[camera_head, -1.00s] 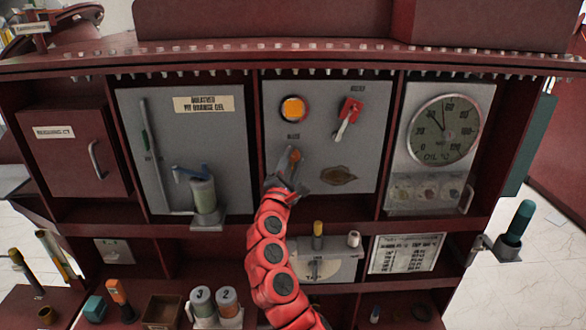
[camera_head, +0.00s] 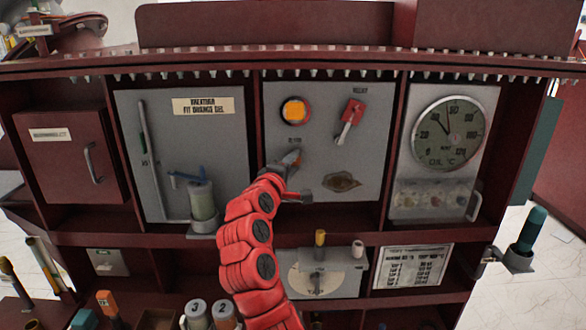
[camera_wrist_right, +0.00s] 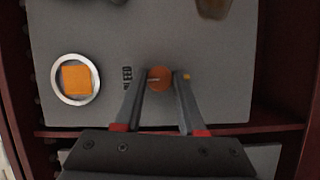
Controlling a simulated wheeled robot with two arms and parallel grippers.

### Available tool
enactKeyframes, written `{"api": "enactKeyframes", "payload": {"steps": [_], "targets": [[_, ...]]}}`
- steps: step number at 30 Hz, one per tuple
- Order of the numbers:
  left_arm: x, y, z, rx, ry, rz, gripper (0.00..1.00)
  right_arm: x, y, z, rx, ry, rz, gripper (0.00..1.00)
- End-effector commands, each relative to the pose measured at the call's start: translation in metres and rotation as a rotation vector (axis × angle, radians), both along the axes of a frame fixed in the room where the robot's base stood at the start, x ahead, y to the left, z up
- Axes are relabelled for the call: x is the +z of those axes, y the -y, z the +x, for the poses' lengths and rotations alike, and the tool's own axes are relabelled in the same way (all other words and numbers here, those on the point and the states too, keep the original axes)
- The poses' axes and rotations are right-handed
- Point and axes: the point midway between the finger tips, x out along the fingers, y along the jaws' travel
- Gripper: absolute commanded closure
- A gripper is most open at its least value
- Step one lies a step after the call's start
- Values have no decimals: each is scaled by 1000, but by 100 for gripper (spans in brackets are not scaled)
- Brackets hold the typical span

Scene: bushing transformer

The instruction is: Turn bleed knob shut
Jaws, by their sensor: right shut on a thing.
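The bleed knob is a small round orange knob (camera_wrist_right: 159,78) on the grey middle panel (camera_head: 325,95), beside lettering that ends in "EED". In the wrist view it sits between the two fingertips of my right gripper (camera_wrist_right: 162,76), with a finger on each side. A thin pale line crosses the knob's face. In the head view my right gripper (camera_head: 290,160) reaches up to the panel from below and covers the knob. The gripper is shut on the knob. My left gripper is not in view.
An orange square-faced lamp in a round ring (camera_head: 294,111) sits above the knob. A shelf edge (camera_head: 365,235) runs below the panel.

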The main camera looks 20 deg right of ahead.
Motion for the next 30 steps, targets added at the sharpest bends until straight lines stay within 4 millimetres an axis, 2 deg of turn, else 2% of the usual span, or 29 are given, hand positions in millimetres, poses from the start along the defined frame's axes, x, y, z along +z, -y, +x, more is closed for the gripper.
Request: {"api": "enactKeyframes", "payload": {"steps": [20, 21, 25, 30], "targets": [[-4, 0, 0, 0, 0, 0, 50, -1, 1, 0, -2, 14, 57, 100], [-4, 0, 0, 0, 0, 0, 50, 0, 1, 0, -2, 14, 57, 53], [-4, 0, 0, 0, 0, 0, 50, 0, 1, 0, -1, 15, 57, 31], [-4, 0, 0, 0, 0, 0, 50, 0, 0, 0, -1, 15, 57, 31]]}}
